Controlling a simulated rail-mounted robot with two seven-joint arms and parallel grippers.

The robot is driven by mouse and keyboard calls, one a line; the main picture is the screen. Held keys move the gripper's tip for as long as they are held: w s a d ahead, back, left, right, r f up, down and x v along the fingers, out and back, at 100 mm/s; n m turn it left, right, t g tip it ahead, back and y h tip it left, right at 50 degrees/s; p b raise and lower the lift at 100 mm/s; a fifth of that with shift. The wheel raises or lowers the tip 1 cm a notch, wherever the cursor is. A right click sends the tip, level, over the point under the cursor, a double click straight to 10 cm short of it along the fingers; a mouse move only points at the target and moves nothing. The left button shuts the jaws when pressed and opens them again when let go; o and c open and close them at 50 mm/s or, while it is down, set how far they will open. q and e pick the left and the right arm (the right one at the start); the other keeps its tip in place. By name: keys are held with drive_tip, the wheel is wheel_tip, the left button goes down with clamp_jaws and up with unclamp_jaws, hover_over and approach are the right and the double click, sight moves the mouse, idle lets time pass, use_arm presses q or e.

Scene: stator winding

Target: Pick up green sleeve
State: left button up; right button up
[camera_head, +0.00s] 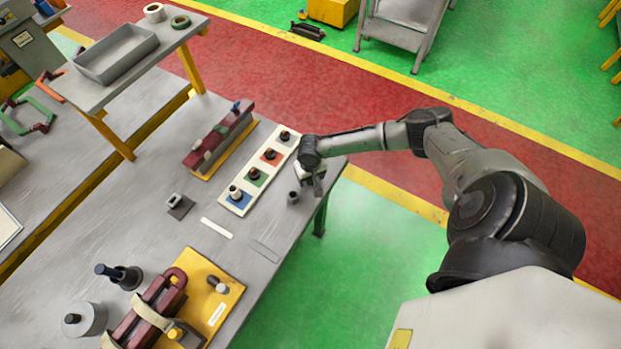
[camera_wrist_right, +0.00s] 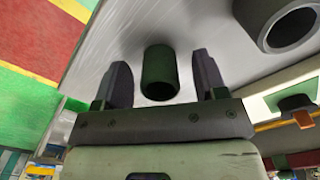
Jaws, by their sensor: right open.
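In the right wrist view a dark green sleeve (camera_wrist_right: 160,72), a short hollow cylinder, stands on the grey table. My right gripper (camera_wrist_right: 162,80) is open, with one finger on each side of it and a visible gap on both sides. In the head view my right gripper (camera_head: 316,182) is low over the table's right edge, beside the pad strip. I cannot pick out the green sleeve in the head view; the gripper seems to cover it. My left gripper is not in view.
A grey sleeve (camera_head: 293,197) stands close by on the table; a grey sleeve also shows in the wrist view (camera_wrist_right: 290,25). The white strip (camera_head: 232,207) with coloured pads and dark parts lies left of the gripper. A yellow fixture (camera_head: 228,290) stands in front.

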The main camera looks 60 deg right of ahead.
drive_tip(key=shift+f, duration=0.35)
drive_tip(key=c, duration=1)
drive_tip(key=shift+r, duration=0.1)
